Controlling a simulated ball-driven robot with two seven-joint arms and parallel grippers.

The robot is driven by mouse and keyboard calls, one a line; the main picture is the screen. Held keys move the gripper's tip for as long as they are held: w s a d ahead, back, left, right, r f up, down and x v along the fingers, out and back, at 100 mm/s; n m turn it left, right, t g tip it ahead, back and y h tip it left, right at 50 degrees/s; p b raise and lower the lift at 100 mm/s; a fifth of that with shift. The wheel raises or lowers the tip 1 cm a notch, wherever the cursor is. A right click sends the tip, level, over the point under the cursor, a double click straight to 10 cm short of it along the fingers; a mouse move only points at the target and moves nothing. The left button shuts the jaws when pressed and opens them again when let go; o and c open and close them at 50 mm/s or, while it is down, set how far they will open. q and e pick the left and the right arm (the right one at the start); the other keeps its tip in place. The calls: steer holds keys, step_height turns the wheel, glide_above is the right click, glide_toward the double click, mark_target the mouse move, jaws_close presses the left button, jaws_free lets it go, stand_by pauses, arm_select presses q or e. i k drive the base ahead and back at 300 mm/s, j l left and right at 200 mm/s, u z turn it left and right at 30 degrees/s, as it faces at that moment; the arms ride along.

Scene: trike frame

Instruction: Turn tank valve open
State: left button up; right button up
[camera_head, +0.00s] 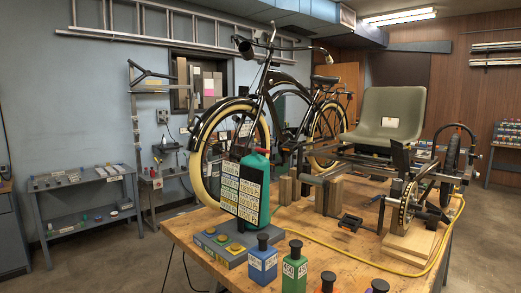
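A green tank (263,158) with a small red part at its top, which looks like the valve (262,140), stands behind a dark board covered in labels (241,190) near the left corner of the wooden workbench. The board hides most of the tank. The red part is too small to tell whether the valve is open or shut. Neither of my grippers is in view.
A flat box with round buttons (222,244) lies before the board. Small blue (263,262) and green (294,268) bottles stand on the bench's (335,257) front edge. A yellow cable (400,272) crosses the right side.

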mark_target(254, 149)
steer(key=i+j+z, duration=0.1)
steer(key=z, duration=1.1)
steer(key=j+z, duration=0.45)
steer(key=j, duration=0.2)
steer(key=j+z, duration=0.5)
steer(key=j, duration=0.15)
steer(key=k+j+z, duration=0.1)
steer(key=j+z, duration=0.35)
steer(key=j, duration=0.2)
